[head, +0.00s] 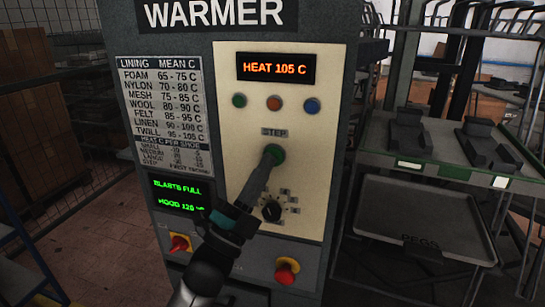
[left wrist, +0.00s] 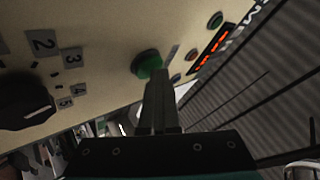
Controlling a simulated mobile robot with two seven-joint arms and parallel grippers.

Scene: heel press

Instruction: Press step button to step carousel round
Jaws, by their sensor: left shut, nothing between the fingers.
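The green step button (head: 278,155) sits under the STEP label on the cream panel of the warmer (head: 230,110). My left gripper (head: 272,156) is shut and empty, its fingertips in front of the button and partly covering it. In the left wrist view the closed fingers (left wrist: 157,85) reach up to the green button (left wrist: 147,64). They are at it or very close; I cannot tell whether it is pushed in. The orange display (head: 275,68) reads HEAT 105 C. The carousel cannot be made out. My right gripper is out of view.
A black numbered dial (head: 271,210) is just below the button. Green, orange and blue lamps (head: 274,104) are above it. A red knob (head: 286,270) and a red-yellow switch (head: 179,244) are lower. A shelf (head: 450,170) with dark shoe-shaped pieces and a PEGS tray (head: 425,215) stand right.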

